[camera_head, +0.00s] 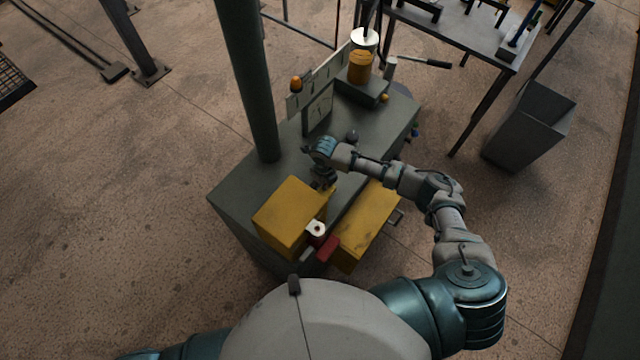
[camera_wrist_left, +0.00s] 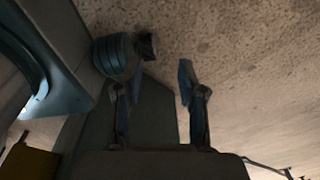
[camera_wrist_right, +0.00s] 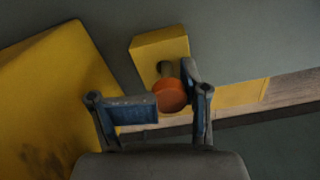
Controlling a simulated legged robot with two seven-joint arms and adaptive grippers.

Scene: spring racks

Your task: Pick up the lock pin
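The lock pin (camera_wrist_right: 171,95) shows in the right wrist view as a round orange-red knob on a short grey shaft at a yellow block (camera_wrist_right: 160,46). My right gripper (camera_wrist_right: 171,98) has its fingertips on either side of the knob, the left pad turned sharply inward. Both tips overlap the knob's edges; whether they press on it is unclear. In the head view my right gripper (camera_head: 325,182) points down at the yellow box's far corner, and I cannot make out the pin there. My left gripper (camera_wrist_left: 160,82) is open and empty, with a clear gap between its fingers.
The dark green bench (camera_head: 232,190) carries a yellow box (camera_head: 287,215), with another yellow box (camera_head: 365,222) at its right side. A white roll (camera_head: 316,229) and a red block (camera_head: 328,248) sit at the near end.

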